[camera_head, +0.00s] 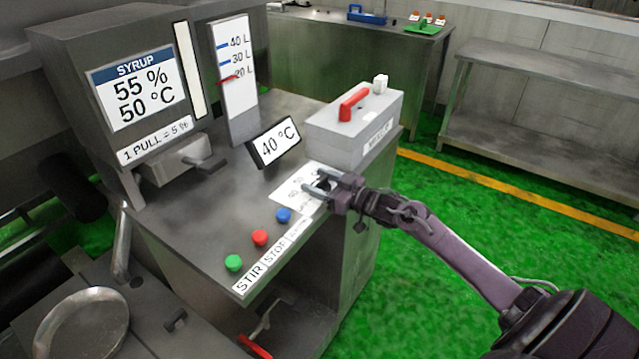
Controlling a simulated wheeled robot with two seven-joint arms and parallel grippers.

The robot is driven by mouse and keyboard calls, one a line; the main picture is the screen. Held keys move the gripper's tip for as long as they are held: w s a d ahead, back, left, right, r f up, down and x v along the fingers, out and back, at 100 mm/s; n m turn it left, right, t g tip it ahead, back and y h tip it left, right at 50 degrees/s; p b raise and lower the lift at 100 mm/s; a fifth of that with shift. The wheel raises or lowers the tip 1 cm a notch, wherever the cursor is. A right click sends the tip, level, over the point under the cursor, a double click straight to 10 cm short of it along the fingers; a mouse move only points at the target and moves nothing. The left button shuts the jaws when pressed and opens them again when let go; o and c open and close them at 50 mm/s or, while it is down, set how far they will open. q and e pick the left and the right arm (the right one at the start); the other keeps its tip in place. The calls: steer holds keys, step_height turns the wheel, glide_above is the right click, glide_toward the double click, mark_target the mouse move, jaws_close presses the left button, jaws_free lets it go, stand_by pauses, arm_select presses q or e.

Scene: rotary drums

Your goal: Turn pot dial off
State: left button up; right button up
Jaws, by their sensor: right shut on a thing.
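The pot dial (322,184) is a small dark knob on a white scale plate (289,193) on top of the steel console. The plate's printed numbers are partly covered by my gripper. My right gripper (318,179) comes in from the lower right, with its two fingers around the dial, shut on it. The dial's pointer is hidden between the fingers, so its setting cannot be read. A tilted display (274,142) behind the dial reads 40 °C. My left gripper is not in view.
Blue (283,215), red (260,238) and green (233,263) buttons sit left of the dial. A grey box with a red lever (353,104) stands close behind my gripper. A syrup panel (137,84) shows 55 % and 50 °C. Green floor is free at right.

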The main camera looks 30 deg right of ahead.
steer(key=o, duration=1)
steer(key=shift+s+d+f, duration=0.1)
steer(key=shift+s+d, duration=0.15)
steer(key=shift+s, duration=0.25)
steer(key=shift+b+v, duration=0.3)
steer(key=shift+v, duration=3)
